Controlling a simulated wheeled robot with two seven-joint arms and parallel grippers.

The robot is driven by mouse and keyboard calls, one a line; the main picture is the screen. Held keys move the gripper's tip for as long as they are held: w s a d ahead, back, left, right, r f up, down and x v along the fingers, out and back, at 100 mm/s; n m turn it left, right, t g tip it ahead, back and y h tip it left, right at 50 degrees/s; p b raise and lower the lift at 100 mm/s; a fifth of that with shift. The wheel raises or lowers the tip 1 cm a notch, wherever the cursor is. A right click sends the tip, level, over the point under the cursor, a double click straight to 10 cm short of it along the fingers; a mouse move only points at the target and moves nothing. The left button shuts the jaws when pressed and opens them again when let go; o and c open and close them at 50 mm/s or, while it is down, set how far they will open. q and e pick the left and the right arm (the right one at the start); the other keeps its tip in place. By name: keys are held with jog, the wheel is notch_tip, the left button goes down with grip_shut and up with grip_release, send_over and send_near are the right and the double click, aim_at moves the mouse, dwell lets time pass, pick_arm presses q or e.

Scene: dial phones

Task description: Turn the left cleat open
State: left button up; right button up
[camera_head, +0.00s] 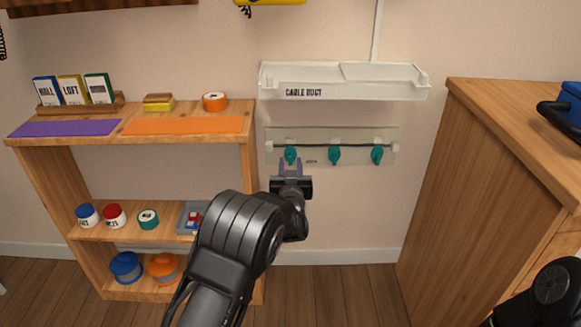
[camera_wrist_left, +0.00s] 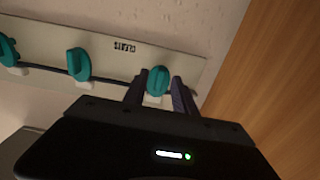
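A pale panel (camera_head: 360,139) on the wall carries three teal cleats in a row, with a dark cable along them. The left cleat (camera_head: 290,155) is in front of my left gripper (camera_head: 291,169). The middle cleat (camera_head: 335,155) and right cleat (camera_head: 377,155) stand free. In the left wrist view the picture is turned over, and the left cleat (camera_wrist_left: 157,81) shows between the two fingers of my left gripper (camera_wrist_left: 160,88). The fingers are apart, one on each side of it; whether they touch it is unclear. My right gripper is out of view.
A white cable duct tray (camera_head: 345,90) is above the panel. A wooden shelf (camera_head: 250,170) with boxes and jars stands at left. A wooden cabinet (camera_head: 500,150) stands at right.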

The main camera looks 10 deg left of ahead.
pick_arm(q)
jog(key=shift+c, duration=0.2)
grip_shut()
